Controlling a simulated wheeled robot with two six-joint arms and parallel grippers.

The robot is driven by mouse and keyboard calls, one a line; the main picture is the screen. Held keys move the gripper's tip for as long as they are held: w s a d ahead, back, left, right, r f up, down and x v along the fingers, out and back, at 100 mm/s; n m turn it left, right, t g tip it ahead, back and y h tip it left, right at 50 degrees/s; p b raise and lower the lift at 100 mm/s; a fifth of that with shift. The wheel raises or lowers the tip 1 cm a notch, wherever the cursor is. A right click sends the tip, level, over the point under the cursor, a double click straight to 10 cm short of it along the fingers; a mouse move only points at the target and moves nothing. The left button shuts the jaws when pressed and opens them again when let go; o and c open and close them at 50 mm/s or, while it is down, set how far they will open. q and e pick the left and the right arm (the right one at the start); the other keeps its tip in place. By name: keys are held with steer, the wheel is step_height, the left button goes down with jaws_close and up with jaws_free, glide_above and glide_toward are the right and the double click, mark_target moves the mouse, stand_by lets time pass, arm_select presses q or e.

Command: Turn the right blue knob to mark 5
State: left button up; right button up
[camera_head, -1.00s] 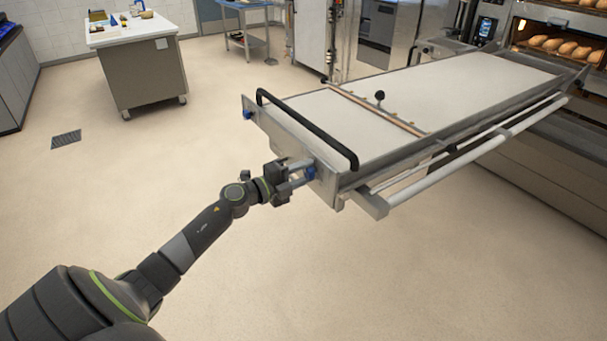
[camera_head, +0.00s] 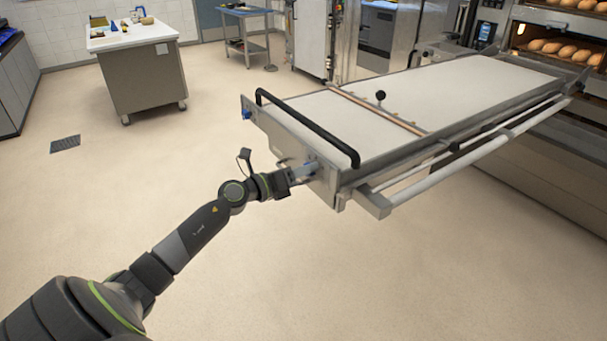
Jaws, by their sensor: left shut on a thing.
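The right blue knob (camera_head: 312,168) is on the near end face of the long oven loader (camera_head: 322,185). Only a little of its blue shows past the fingers. My left gripper (camera_head: 300,172) is shut on this knob, with its wrist now rolled. The mark numbers and the knob's pointer are too small to read. A second blue knob (camera_head: 246,113) sits at the left end of the same face, apart from my gripper. My right gripper is not in view.
A black bar handle (camera_head: 305,128) runs along the loader's near top edge, just above my left gripper. A pale roller bar (camera_head: 470,157) runs along its right side. A worktable (camera_head: 140,75) stands at the back left. The floor around the arm is clear.

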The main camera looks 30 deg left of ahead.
arm_select(q)
steer(key=m+b, duration=0.4)
steer(key=m, duration=0.1)
steer(key=m+b, duration=0.4)
steer(key=m, duration=0.2)
steer(key=m+b, duration=0.4)
steer(key=m, duration=0.2)
steer(key=shift+s+d+f, duration=0.15)
steer(key=shift+d+f, duration=0.1)
steer(key=shift+d, duration=0.05)
stand_by(0.3)
steer(key=o, duration=0.9)
steer(key=shift+o, duration=0.5)
steer(key=shift+r, duration=0.15)
